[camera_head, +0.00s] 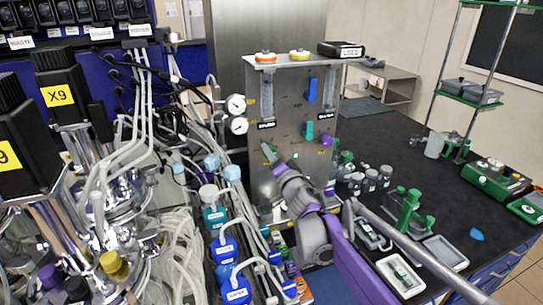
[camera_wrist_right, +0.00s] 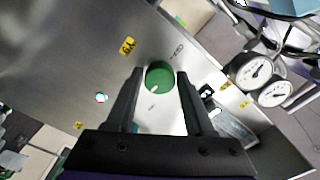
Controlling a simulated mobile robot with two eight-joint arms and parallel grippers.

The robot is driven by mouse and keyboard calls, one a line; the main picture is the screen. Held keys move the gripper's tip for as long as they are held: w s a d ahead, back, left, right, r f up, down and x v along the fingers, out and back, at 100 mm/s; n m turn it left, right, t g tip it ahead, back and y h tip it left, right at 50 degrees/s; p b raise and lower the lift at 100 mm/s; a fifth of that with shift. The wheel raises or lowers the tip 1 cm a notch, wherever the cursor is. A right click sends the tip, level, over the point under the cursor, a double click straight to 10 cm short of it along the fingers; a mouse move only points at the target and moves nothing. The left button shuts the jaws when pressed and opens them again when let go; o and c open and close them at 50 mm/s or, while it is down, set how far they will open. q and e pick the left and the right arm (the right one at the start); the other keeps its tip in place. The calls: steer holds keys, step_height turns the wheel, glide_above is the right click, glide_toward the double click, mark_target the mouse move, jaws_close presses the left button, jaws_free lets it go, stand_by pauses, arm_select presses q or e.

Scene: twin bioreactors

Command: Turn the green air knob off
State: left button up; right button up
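The green air knob (camera_wrist_right: 160,76) is on a steel panel (camera_wrist_right: 60,50) and shows as a round green disc in the right wrist view. My right gripper (camera_wrist_right: 158,78) is open, with one dark finger on each side of the knob. I cannot tell whether the fingers touch it. In the head view my right gripper (camera_head: 273,160) is at the lower left of the upright steel panel (camera_head: 285,100), and only a bit of the green knob (camera_head: 267,149) shows behind it. My left gripper is not in view.
The panel also carries a blue knob (camera_head: 311,91), a teal knob (camera_head: 309,131) and a purple knob (camera_head: 326,140). Two gauges (camera_head: 237,115) stick out at its left edge. Tubing, blue-capped bottles (camera_head: 225,249) and reactor vessels crowd the left. The black bench (camera_head: 440,205) holds trays.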

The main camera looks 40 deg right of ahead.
jaws_close()
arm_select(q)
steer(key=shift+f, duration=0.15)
